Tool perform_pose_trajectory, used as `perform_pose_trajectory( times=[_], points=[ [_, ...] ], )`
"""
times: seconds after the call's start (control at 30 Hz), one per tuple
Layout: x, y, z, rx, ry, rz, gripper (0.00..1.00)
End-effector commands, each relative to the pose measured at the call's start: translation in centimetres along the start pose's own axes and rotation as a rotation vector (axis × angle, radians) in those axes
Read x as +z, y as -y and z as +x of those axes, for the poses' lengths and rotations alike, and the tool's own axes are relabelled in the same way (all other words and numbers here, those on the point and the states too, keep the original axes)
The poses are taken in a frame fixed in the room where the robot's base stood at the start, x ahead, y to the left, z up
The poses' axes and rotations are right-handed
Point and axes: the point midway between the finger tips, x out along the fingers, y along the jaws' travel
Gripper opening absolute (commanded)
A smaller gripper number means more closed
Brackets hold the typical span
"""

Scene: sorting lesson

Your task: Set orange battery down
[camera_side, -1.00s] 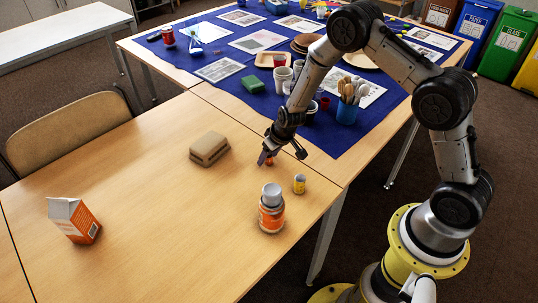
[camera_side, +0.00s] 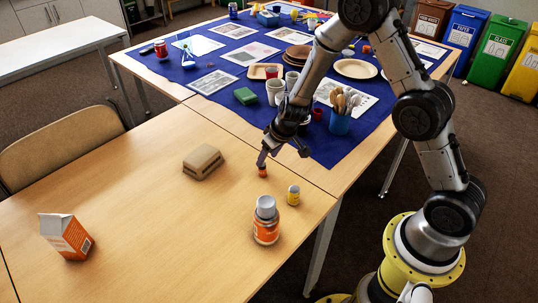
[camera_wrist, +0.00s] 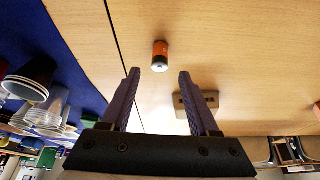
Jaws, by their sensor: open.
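The small orange battery (camera_side: 262,171) stands on the bare wooden table, close to the edge of the blue cloth. In the wrist view the battery (camera_wrist: 160,53) shows an orange and dark body with a silver end, just beyond and between the two fingertips. My gripper (camera_side: 283,157) is just above it, fingers apart. In the wrist view my gripper (camera_wrist: 159,74) is open, with clear gaps between its purple fingers and the battery. Nothing is held.
A yellow can (camera_side: 293,195) and an orange bottle with a grey cap (camera_side: 266,222) stand nearby. A brown box (camera_side: 203,162) lies to the left, and an orange-white carton (camera_side: 66,236) farther left. Cups and a spoon holder (camera_side: 340,122) are on the blue cloth behind.

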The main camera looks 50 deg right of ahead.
Motion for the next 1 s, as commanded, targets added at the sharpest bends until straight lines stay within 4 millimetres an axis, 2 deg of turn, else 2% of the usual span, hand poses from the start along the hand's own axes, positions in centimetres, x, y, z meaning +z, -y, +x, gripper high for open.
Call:
perform_pose_trajectory(
  times=[0.37,0.47,0.57,0.73,0.87,1.0],
  points=[
    [0.1,0.0,-0.6,-0.002,-0.001,0.000,0.61],
    [-0.3,0.3,-1.7,-0.016,-0.013,-0.002,0.61],
    [-1.1,1.2,-4.6,-0.053,-0.037,-0.008,0.61],
    [-1.2,3.1,-12.2,-0.140,-0.076,-0.031,0.61],
    [0.1,4.0,-17.9,-0.184,-0.090,-0.056,0.61],
    [2.8,4.3,-23.4,-0.204,-0.094,-0.080,0.61]
  ],
)
